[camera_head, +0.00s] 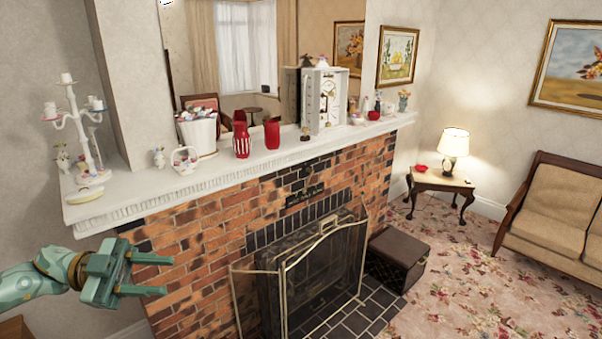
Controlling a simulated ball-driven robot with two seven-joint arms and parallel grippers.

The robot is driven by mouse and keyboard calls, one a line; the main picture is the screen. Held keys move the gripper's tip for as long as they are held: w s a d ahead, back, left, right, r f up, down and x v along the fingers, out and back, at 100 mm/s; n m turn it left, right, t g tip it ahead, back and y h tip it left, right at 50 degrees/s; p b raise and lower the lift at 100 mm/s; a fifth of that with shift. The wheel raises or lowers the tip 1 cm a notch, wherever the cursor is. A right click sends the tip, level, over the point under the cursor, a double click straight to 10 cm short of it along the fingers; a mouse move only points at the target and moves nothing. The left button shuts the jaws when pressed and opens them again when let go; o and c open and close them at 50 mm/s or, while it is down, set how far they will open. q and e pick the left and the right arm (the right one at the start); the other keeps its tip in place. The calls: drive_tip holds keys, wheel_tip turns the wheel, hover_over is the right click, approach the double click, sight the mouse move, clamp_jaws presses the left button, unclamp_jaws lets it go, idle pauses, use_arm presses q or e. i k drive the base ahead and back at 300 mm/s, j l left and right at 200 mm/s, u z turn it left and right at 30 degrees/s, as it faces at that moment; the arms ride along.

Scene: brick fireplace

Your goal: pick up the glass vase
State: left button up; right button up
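Two red vessels stand upright side by side on the white mantel shelf. One is a red vase with pale stripes (242,139); the other is a plain red glass vase (272,134) just to its right. I cannot tell for certain which one the task means. My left gripper (168,275) is at the lower left, in front of the brickwork and below the shelf. Its two fingers point right and are apart, with nothing between them. It is well away from both vases. My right gripper is not in view.
The mantel shelf (125,196) also holds a white candelabrum (79,125), a white bucket (197,133), a small basket (185,160) and a white clock (324,100). A mirror stands behind. A fire screen (300,270) and dark box (398,258) stand below.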

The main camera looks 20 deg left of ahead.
sight(403, 103)
drive_tip(key=i+z, duration=0.15)
drive_tip(key=i, duration=0.95)
drive_tip(key=i+z, duration=0.15)
drive_tip(key=i, duration=1)
drive_tip(key=i+l+z, duration=0.2)
drive_tip(key=i+z, duration=0.2)
drive_tip(key=i, duration=0.35)
drive_tip(key=i+z, duration=0.45)
drive_tip(key=i, duration=0.3)
drive_tip(key=i+j+z, duration=0.4)
drive_tip(key=i, duration=0.35)
drive_tip(key=i+u, duration=0.3)
drive_tip(key=i, duration=0.2)
drive_tip(key=i+l+u, duration=0.15)
drive_tip(key=i+u, duration=0.15)
drive_tip(key=i, duration=0.25)
drive_tip(key=i+l+u, duration=0.3)
drive_tip(key=i, duration=0.15)
drive_tip(key=i+j, duration=0.05)
